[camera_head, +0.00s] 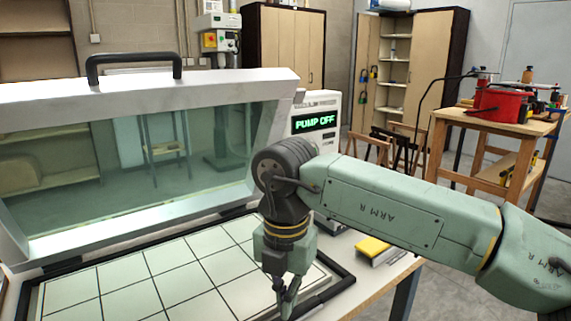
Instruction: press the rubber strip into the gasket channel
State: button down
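A black rubber-like border (336,268) runs around the white gridded bed (170,278) of the press. I cannot tell the rubber strip from the gasket channel in it at this size. My gripper (286,304) points down over the right part of the bed, close to the border's right front run. Its fingers look close together, but their tips are near the lower picture edge, and I cannot tell whether they hold anything. The wrist hides part of the bed and the border's back right run.
The glazed lid (130,150) with a black handle (134,66) stands raised behind the bed. A control box (316,122) reads PUMP OFF. A wooden workbench (492,122) stands farther back right.

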jog(key=shift+f+b, duration=0.7)
jog(key=shift+f, duration=0.15)
dwell(0.7)
jog(key=shift+r, duration=0.15)
jog(key=shift+r+p, duration=2.15)
jog(key=shift+r, duration=1.3)
jog(key=shift+s+f, duration=0.1)
jog(key=shift+f, duration=0.05)
